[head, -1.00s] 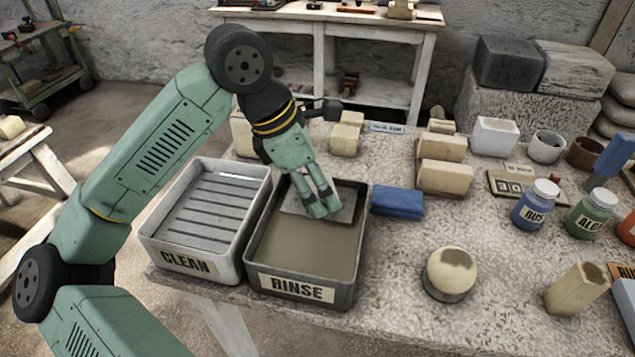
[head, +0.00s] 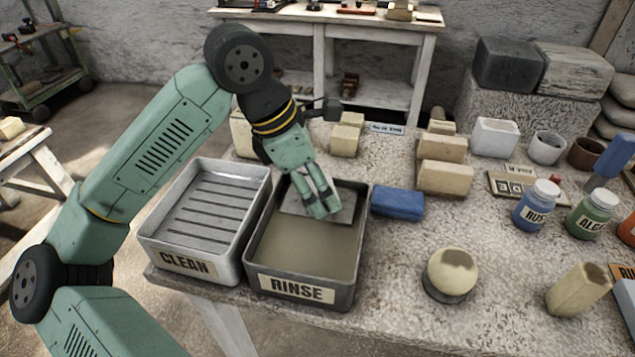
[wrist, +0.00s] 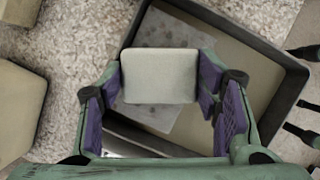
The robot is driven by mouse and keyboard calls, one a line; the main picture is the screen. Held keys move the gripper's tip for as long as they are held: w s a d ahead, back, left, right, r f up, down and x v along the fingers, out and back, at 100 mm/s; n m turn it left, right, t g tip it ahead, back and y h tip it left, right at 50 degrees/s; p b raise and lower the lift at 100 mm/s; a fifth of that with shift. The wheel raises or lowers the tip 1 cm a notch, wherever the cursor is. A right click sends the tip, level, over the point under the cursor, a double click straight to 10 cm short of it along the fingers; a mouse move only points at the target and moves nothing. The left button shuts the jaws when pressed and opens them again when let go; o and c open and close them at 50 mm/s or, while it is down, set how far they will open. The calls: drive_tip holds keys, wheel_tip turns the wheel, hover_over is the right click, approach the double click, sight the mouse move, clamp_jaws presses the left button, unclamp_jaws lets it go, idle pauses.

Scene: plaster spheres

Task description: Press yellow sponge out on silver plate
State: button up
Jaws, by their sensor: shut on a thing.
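My gripper (head: 322,207) points down into the far part of the RINSE tray (head: 298,290). In the wrist view its purple-padded fingers (wrist: 160,82) are shut on a pale, rounded block, the yellow sponge (wrist: 160,70), which looks greyish cream here. The fingers hide the sponge in the head view. The silver plate (head: 345,214) lies at the far end of the tray, under the gripper. It also shows below the sponge in the wrist view (wrist: 160,117). I cannot tell whether the sponge touches the plate.
The RINSE tray holds murky water. The slatted CLEAN tray (head: 158,258) stands close on its left. A blue sponge (head: 397,204) lies just right of the RINSE tray. A stained plaster sphere (head: 452,270) and pale blocks (head: 445,178) stand further right. Jars (head: 537,205) stand beyond.

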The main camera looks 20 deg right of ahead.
drive_tip(key=shift+r, duration=0.1)
drive_tip(key=shift+r+p, duration=1.75)
drive_tip(key=shift+r, duration=1.65)
